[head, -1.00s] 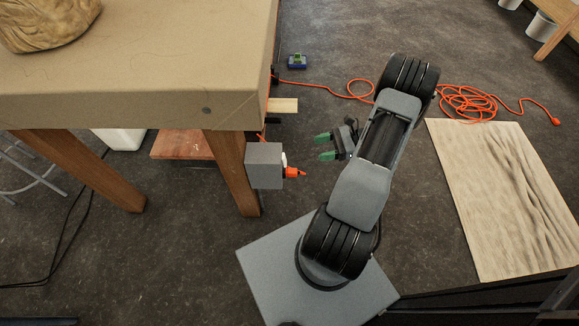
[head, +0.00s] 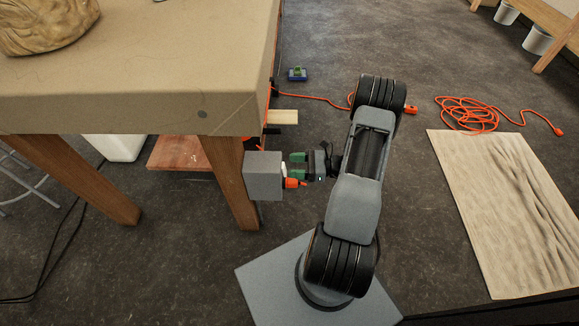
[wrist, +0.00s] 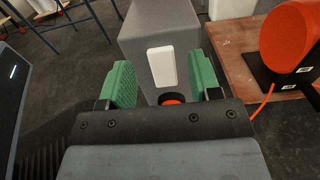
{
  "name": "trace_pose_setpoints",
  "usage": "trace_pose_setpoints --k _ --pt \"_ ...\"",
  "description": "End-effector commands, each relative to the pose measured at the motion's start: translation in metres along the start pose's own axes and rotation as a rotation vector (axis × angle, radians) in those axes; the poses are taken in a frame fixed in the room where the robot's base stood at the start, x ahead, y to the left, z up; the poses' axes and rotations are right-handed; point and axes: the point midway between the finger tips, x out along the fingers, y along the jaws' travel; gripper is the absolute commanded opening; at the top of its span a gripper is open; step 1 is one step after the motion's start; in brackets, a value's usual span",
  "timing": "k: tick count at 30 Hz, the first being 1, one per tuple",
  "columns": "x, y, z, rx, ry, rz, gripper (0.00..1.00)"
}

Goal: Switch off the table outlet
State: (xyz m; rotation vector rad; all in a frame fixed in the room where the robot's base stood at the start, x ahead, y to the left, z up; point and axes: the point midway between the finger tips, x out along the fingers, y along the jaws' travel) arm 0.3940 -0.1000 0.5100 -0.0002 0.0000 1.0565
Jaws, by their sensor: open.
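The table outlet is a grey box (head: 263,176) beside the table leg. In the wrist view its grey face (wrist: 150,30) carries a white rocker switch (wrist: 162,66). An orange plug (head: 292,183) sticks out of its right side; part of it shows in the wrist view (wrist: 172,98) just below the switch. My gripper (head: 293,165) is open and empty, its green fingers pointing at the outlet close to its face. In the wrist view the fingers (wrist: 162,82) stand either side of the switch, with gaps. Whether they touch the box is unclear. The switch position cannot be told.
The table (head: 130,85) overhangs at upper left, its wooden leg (head: 230,180) behind the outlet. An orange reel (wrist: 290,37) stands on a reddish board (wrist: 240,55) at right in the wrist view. An orange cord (head: 470,112) and a wooden panel (head: 500,200) lie on the floor.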

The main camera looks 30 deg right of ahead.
Motion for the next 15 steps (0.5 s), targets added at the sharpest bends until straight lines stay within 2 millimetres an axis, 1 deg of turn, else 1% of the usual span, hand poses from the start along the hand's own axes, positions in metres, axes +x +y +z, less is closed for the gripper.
trace_pose_setpoints --k 1,3,6,15 --pt "0.006 0.0 -0.001 0.0 0.0 0.002 0.57" --pt "0.012 0.0 -0.001 0.0 0.0 0.002 0.57" --pt "0.018 0.0 -0.001 0.001 0.0 0.001 0.57" --pt "0.022 0.0 0.0 0.0 0.0 0.0 0.57"
